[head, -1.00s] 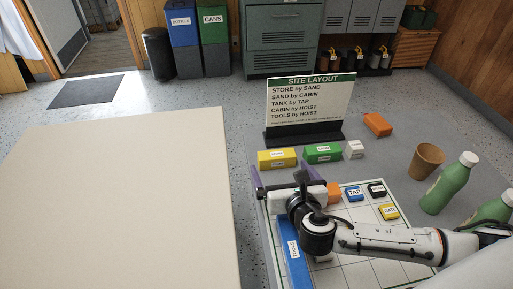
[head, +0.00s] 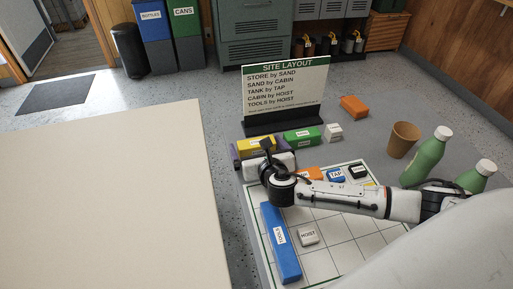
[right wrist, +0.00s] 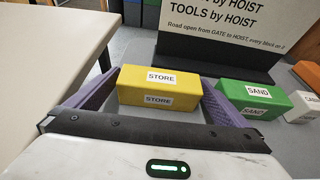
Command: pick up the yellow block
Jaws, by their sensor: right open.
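The yellow block (head: 262,141) lies on the grey table, left of the green block, and carries STORE labels in the right wrist view (right wrist: 160,84). My right gripper (head: 258,151) is at it, with the wrist just in front. In the right wrist view the purple fingers of the gripper (right wrist: 160,95) are apart, one on each side of the block. Whether they touch it I cannot tell. The gripper partly hides the block in the head view. My left gripper is not in view.
The green SAND block (head: 302,138) and white block (head: 333,132) stand right of it. The site layout sign (head: 285,95) stands behind. A blue bar (head: 281,245) and HOIST tile (head: 308,237) lie on the grid board. A cup (head: 403,140) and green bottles (head: 427,158) stand right.

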